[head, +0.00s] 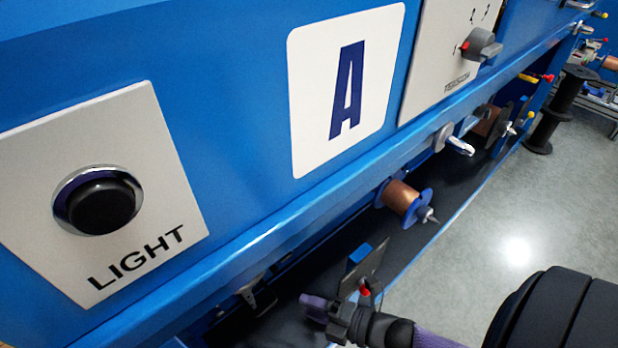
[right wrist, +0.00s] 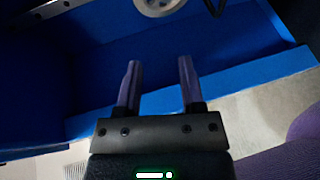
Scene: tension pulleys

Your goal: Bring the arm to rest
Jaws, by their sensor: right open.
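My right gripper (head: 318,306) is low in the head view, by the dark shelf under the blue panel. In the right wrist view its two purple fingers (right wrist: 158,85) stand apart with nothing between them. Blue machine surfaces lie beyond the fingertips, and a pale round part (right wrist: 158,5) shows at the top edge. I cannot tell whether the fingers touch anything. My left gripper is not in view.
The blue panel carries a black LIGHT button (head: 98,203), an A sign (head: 346,90) and a rotary switch (head: 481,46). A copper wire spool (head: 403,197) sits on the shelf (head: 420,228).

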